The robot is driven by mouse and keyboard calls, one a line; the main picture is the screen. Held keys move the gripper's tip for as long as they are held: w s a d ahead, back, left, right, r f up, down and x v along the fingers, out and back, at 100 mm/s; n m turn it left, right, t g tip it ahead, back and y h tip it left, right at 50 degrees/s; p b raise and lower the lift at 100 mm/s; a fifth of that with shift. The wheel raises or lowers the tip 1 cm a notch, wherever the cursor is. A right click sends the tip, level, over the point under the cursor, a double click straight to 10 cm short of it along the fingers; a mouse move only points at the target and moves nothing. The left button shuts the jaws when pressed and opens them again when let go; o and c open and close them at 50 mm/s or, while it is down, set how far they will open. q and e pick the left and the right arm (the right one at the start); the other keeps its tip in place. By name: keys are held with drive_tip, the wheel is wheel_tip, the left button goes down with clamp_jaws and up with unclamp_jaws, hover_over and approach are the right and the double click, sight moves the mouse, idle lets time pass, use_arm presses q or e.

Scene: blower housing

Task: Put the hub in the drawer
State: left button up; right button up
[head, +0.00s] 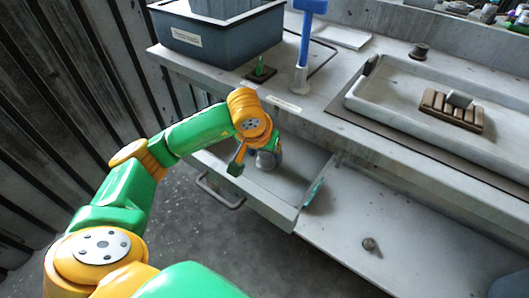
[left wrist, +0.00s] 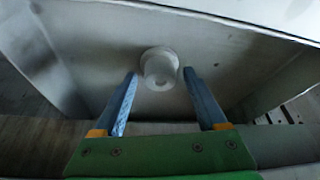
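The hub, a pale flanged cylinder (left wrist: 159,68), is inside the open drawer in the left wrist view, against a plain grey surface of it. In the head view a pale rounded part (head: 265,160) shows beneath my left gripper, probably the hub, partly hidden. The drawer (head: 283,213) is pulled out under the bench, its handle at the front left. My left gripper (head: 258,152) is over the drawer. In the left wrist view its two blue fingers (left wrist: 160,76) are spread wide, with the hub in view between their tips and a gap visible on each side. My right gripper is not in view.
Above the drawer, the bench (head: 325,103) carries a grey bin (head: 215,45), a blue-handled tool (head: 304,45) and a pale tray (head: 400,90) holding a brown ribbed block (head: 452,110). A small round part (head: 369,244) lies on the lower shelf (head: 400,220), right of the drawer.

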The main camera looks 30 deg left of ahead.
use_arm(q)
drive_tip(key=shift+r+p, duration=0.4)
drive_tip(key=p+v, duration=0.2)
drive_tip(key=v, duration=0.9)
drive_tip(key=shift+s+r, duration=0.15)
drive_tip(key=shift+r, duration=0.15)
